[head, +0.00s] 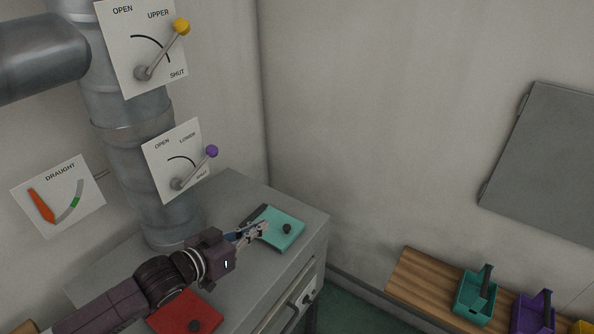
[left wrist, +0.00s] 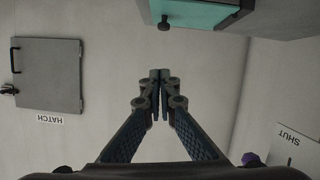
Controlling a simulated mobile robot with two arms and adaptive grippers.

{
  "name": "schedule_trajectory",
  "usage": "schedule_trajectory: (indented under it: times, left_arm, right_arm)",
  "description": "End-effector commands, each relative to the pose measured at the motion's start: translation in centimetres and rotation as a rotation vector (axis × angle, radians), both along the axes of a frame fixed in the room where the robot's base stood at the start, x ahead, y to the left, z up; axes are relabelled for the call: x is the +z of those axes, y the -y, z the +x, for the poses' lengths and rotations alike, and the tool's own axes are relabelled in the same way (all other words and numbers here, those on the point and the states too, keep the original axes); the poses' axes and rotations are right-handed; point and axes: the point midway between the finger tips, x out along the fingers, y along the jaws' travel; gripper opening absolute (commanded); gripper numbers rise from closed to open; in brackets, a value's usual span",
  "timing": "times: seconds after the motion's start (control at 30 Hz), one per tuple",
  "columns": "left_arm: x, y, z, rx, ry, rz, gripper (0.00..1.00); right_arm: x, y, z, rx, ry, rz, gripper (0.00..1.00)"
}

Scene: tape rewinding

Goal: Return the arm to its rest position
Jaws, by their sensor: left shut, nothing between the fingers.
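My left arm comes in from the lower left in the head view. Its gripper (head: 262,228) is over the grey cabinet top, by the teal panel with a dark knob (head: 283,229). In the left wrist view the gripper's fingers (left wrist: 160,76) meet at their tips, shut with nothing between them. The teal panel (left wrist: 200,14) shows at the top of that view, with its knob near the fingertips but apart in the picture. My right gripper is in neither view.
A red panel (head: 172,318) lies on the cabinet (head: 318,226) near my arm. The upper lever (head: 163,50) and lower lever (head: 196,166) are on the pipe, beside the draught gauge (head: 58,196). A wooden bench (head: 415,278) holds teal (head: 474,298) and purple (head: 533,314) caddies. A hatch (left wrist: 48,75) is on the wall.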

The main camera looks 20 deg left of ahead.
Motion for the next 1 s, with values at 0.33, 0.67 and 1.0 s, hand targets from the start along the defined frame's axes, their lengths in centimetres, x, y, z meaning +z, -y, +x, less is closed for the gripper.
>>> schedule_trajectory:
  times: [0.33, 0.67, 1.0]
  left_arm:
    - [-5.9, 3.3, -5.8, 0.027, -0.170, 0.100, 0.00]
    - [-12.6, 4.2, -19.0, 0.086, -0.539, 0.296, 0.00]
    - [-14.4, 3.0, -30.1, 0.115, -0.851, 0.381, 0.00]
  right_arm:
    - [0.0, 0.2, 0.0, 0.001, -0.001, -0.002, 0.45]
    - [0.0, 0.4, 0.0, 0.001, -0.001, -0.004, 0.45]
    - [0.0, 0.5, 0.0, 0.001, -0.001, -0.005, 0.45]
